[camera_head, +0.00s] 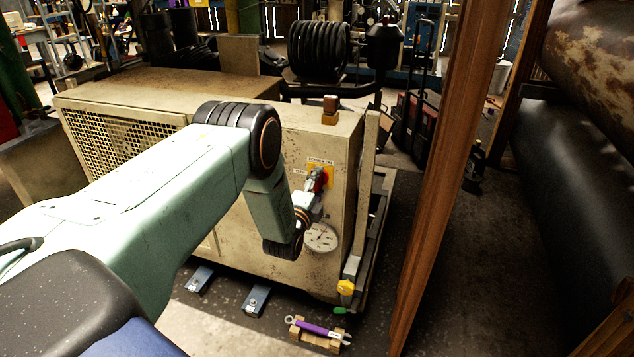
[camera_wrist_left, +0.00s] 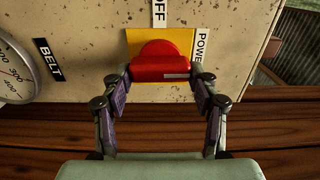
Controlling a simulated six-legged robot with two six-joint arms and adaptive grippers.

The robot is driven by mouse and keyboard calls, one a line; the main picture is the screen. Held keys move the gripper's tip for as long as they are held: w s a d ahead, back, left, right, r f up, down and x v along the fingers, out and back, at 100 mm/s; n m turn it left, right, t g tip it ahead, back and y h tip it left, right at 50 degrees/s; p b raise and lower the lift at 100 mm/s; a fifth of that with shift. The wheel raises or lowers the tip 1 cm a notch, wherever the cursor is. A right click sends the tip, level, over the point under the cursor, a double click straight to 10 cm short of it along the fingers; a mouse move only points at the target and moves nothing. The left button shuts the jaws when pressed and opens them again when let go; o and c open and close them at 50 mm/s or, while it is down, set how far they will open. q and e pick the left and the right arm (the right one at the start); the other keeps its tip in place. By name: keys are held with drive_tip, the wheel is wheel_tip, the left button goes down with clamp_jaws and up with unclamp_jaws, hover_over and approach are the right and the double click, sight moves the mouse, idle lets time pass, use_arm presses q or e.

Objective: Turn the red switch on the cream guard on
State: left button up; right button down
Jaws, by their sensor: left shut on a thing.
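The cream guard (camera_head: 285,150) is the speckled side panel of the compressor. Its red switch (camera_head: 321,174) sits on a yellow plate, partly hidden by my gripper in the head view. In the left wrist view the red switch (camera_wrist_left: 160,60) has a round base and a handle lying across the picture. An "OFF" label (camera_wrist_left: 159,12) is above it and a "POWER" label (camera_wrist_left: 202,50) to its right. My left gripper (camera_head: 314,190) is shut on the switch handle, one fingertip at each end; it also fills the left wrist view (camera_wrist_left: 161,76). My right gripper is not seen.
A pressure gauge (camera_head: 320,237) is just below the switch. A wooden post (camera_head: 437,170) stands right of the compressor, with dark tanks (camera_head: 580,150) beyond. A purple-handled wrench (camera_head: 318,329) lies on a small wooden block on the floor.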

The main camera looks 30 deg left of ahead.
use_arm(q)
drive_tip(key=shift+s+f+m, duration=0.1)
drive_tip(key=shift+m, duration=0.2)
drive_tip(key=o, duration=1.1)
drive_tip(key=shift+o, duration=0.2)
drive_tip(key=v, duration=1.2)
